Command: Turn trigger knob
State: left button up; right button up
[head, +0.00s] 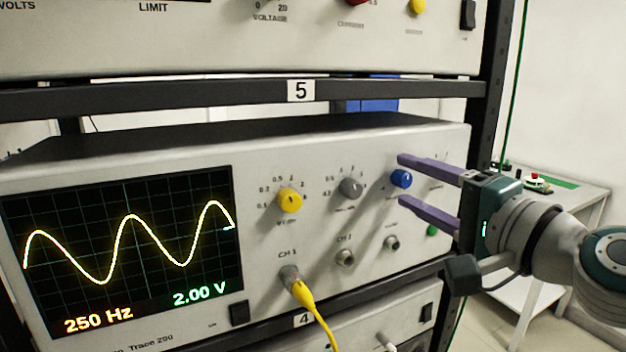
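The oscilloscope (130,165) stands on a rack shelf, its screen showing a yellow wave, 250 Hz and 2.00 V. A blue knob (401,178), which I take for the trigger knob, is at the right of its upper knob row. Its label is hidden or too small to read. My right gripper (403,181) comes in from the right, fingers apart. One purple finger is above the blue knob and one below, with gaps visible in this view. I cannot tell how far the tips are from the panel. My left gripper is not in view.
A yellow knob (289,200) and a grey knob (350,187) sit left of the blue one. A yellow cable (311,305) hangs from CH 1. A shelf bar (200,97) and another instrument (240,38) are above. The rack post (491,85) stands at right.

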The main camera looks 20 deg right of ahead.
jog(key=shift+s, duration=0.1)
jog(key=s+b, duration=0.2)
jog(key=s, duration=0.7)
jog(key=shift+s+d+b, duration=0.35)
jog(key=shift+d+b, duration=0.05)
